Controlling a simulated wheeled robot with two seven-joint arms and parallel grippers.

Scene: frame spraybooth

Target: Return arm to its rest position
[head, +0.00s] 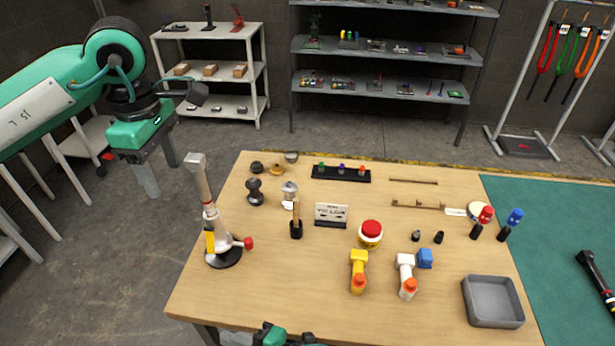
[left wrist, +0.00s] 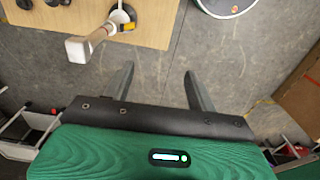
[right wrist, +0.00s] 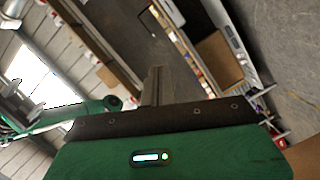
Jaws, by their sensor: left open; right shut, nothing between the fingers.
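My left arm comes in from the left in the head view. Its gripper (head: 162,180) hangs beyond the table's left edge, open and empty. In the left wrist view the two fingers (left wrist: 158,90) stand wide apart above the grey floor. My right gripper shows in the right wrist view, its fingers (right wrist: 154,85) together with nothing between them. A green and black part of mine (head: 275,335) is cut off at the head view's bottom edge. A pale upright stand (head: 208,215) with a red knob is nearest the left gripper, apart from it.
The wooden table (head: 290,280) holds a red-lidded jar (head: 370,233), a yellow bottle (head: 358,270), a white bottle (head: 405,275) and a grey tray (head: 493,302). A green mat (head: 560,235) covers its right. Shelves (head: 210,70) stand behind. The table's front left is clear.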

